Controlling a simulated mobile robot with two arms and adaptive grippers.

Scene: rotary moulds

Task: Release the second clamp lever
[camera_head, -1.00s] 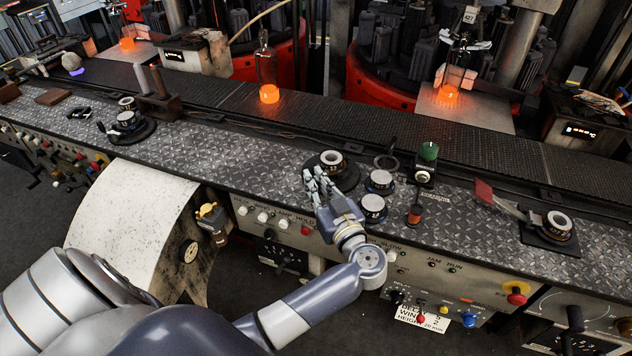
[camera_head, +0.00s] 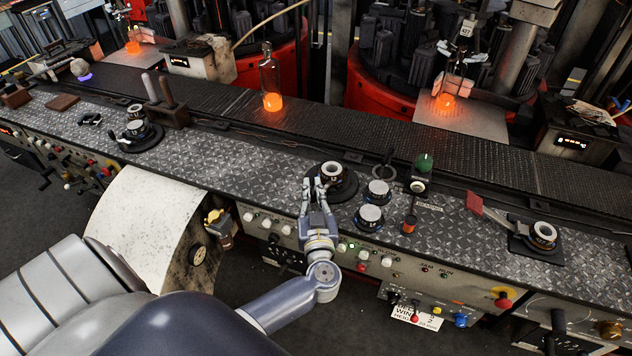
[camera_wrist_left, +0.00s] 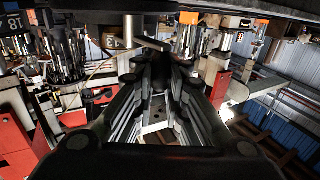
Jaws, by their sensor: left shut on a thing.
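The middle clamp (camera_head: 346,183) is a round black base with a pale ring (camera_head: 331,170) on it, on the diamond-plate bench. My left gripper (camera_head: 315,184) is at its near left edge, shut on what appears to be its clamp lever; the fingers hide most of it. In the left wrist view my fingers (camera_wrist_left: 156,85) are close together, with a dark bar near their tips. The right clamp (camera_head: 541,247) carries a ring and a lever with a red handle (camera_head: 474,203) pointing left. The left clamp (camera_head: 148,139) also carries rings. My right gripper is not in view.
Two round silver-topped parts (camera_head: 378,189) stand right of the middle clamp, near a green-knobbed post (camera_head: 423,166). A glowing bottle (camera_head: 270,78) stands on the conveyor (camera_head: 330,122) behind. A panel with buttons runs along the front.

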